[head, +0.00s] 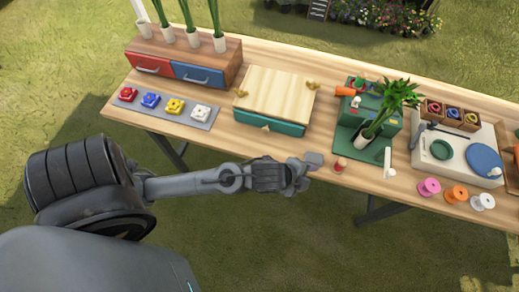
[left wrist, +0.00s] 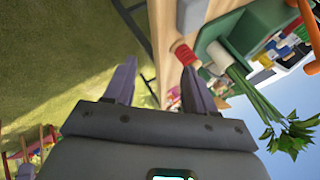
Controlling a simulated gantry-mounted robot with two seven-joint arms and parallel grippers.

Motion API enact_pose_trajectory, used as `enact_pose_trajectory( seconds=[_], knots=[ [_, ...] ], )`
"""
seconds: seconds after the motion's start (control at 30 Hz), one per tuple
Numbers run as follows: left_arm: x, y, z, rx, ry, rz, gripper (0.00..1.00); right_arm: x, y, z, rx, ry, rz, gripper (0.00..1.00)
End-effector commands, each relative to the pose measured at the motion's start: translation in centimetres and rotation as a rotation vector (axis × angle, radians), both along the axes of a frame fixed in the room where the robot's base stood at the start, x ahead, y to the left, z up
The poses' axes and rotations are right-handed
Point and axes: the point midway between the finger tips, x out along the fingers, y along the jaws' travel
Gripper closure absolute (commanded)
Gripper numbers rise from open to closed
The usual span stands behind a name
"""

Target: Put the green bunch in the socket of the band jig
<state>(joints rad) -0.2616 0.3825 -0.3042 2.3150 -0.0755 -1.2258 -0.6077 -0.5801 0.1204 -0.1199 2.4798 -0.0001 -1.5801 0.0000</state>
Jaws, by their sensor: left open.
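The green bunch (head: 385,112) has long green stems, leafy tops and a white foot. It leans over the green band jig (head: 350,120), its foot low on the jig's plate. I cannot tell whether the foot is in the socket. In the left wrist view the bunch (left wrist: 245,85) lies beyond my right-hand finger, with its white foot near a red-topped wooden knob (left wrist: 183,50). My left gripper (head: 314,165) is open and empty, at the table's front edge, left of the knob and apart from the bunch. My right gripper is not in view.
A lidded green box (head: 270,128) stands left of the jig. A drawer chest (head: 185,60) with several stems on top is at the far left. A white tray (head: 465,160) and several coloured spools (head: 455,194) lie to the right. Open grass is in front of the table.

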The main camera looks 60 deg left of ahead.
Motion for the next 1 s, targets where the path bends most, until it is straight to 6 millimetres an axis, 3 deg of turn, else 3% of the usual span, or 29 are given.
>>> enact_pose_trajectory(
  seconds=[0.03, 0.1, 0.2, 0.33, 0.47, 0.77, 1.0],
  knots=[
    [-2.6, 0.6, -1.0, -0.11, 0.095, 0.161, 0.45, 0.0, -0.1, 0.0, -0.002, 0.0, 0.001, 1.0],
    [-5.6, 1.6, -1.9, -0.227, 0.207, 0.373, 0.45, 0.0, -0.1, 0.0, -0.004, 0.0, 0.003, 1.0],
    [-9.3, 2.8, -2.9, -0.34, 0.327, 0.619, 0.45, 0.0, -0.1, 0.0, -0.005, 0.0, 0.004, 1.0],
    [-12.3, 3.7, -3.5, -0.413, 0.418, 0.821, 0.45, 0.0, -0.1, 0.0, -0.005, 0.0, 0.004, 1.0],
    [-13.4, 4.0, -3.6, -0.437, 0.448, 0.899, 0.45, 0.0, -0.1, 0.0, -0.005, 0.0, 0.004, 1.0],
    [-13.4, 4.0, -3.6, -0.439, 0.45, 0.903, 0.45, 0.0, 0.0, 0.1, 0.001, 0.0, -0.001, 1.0],
    [-13.4, 4.0, -1.5, -0.438, 0.449, 0.901, 0.45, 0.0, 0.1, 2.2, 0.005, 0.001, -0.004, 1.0]
  ],
)
